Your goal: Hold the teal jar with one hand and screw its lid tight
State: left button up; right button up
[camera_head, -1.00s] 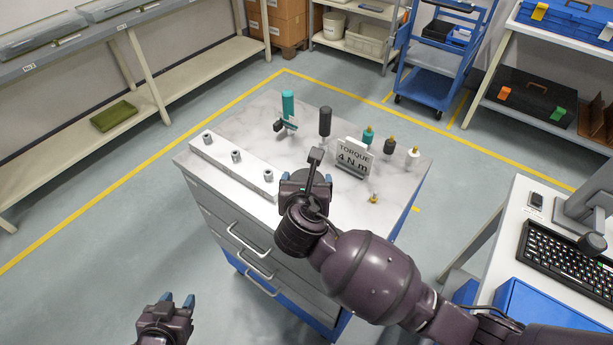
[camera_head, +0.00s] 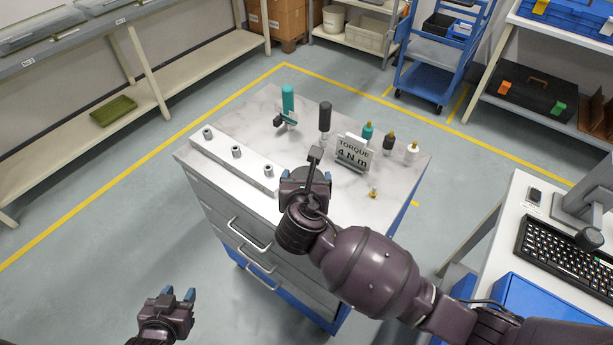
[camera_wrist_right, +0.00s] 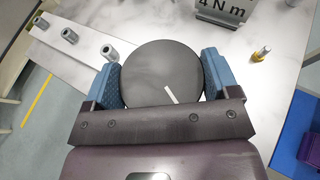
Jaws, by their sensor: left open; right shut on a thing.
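My right gripper (camera_head: 308,176) is over the marble-topped bench. In the right wrist view its blue fingers (camera_wrist_right: 162,80) are shut on a dark grey round piece (camera_wrist_right: 158,68) with a short white mark on top. The fingers sit on either side of it; what lies under the disc is hidden. I see no thing that is clearly a teal jar with a lid. A teal-handled tool (camera_head: 288,100) and a small teal piece with a brass tip (camera_head: 367,132) stand on the bench. My left gripper (camera_head: 180,297) is open and empty, low beside the bench, over the floor.
A sign (camera_head: 353,152) reads "TORQUE 4 N m". A black-handled tool (camera_head: 325,117), a dark piece (camera_head: 389,145) and a white piece (camera_head: 411,153) stand around it. A grey bar (camera_head: 221,157) with three metal sockets lies on the left. A desk with a keyboard (camera_head: 566,258) is right.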

dwell(0.5)
jog(key=shift+f, duration=1)
dwell(0.7)
jog(key=shift+f, duration=0.1)
jog(key=o, duration=1.1)
jog(key=shift+o, duration=0.2)
jog(key=shift+v, duration=2.55)
jog(key=v, duration=1)
jog(key=shift+s, duration=0.4)
